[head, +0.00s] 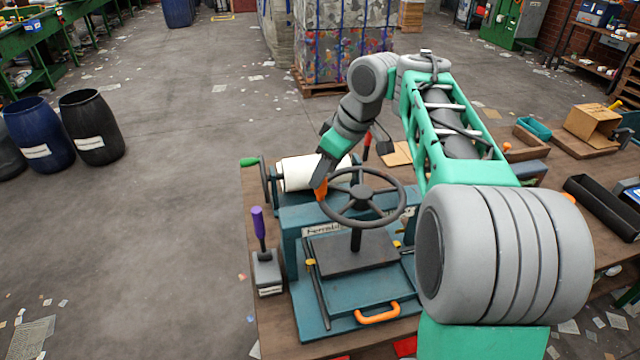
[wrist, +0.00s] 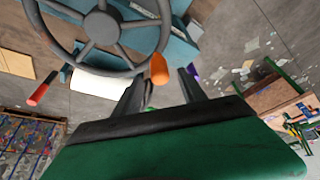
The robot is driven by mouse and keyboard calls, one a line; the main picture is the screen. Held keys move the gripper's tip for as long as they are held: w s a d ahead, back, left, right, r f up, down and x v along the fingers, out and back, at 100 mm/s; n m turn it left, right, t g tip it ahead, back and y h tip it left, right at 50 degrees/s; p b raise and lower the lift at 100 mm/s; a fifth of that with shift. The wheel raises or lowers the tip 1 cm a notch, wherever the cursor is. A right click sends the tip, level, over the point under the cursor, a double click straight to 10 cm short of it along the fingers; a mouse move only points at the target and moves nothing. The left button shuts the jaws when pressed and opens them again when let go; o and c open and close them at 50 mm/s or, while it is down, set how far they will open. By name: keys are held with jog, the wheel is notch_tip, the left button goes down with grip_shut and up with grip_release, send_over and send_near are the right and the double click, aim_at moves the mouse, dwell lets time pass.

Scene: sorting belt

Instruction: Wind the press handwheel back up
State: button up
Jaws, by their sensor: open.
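The press handwheel (head: 361,198) is a dark grey spoked wheel on a vertical screw above the teal press (head: 292,236). Its orange knob (head: 320,188) stands at the left side of the rim in the head view. The wheel also shows at the top left of the wrist view (wrist: 100,27), with the orange knob (wrist: 159,69) at its rim. My gripper (head: 321,180) is at the knob in the head view. In the wrist view its fingers (wrist: 163,86) are apart, with the knob near and between their tips. I cannot tell whether they touch it.
A purple-handled lever (head: 258,230) stands left of the press. A white roll (head: 305,172) with a green-handled crank lies behind it. An orange handle (head: 378,313) is at the press front.

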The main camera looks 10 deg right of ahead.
jog(key=x, duration=0.3)
jog(key=shift+f, duration=0.1)
jog(key=shift+c, duration=0.3)
grip_shut()
dwell(1.0)
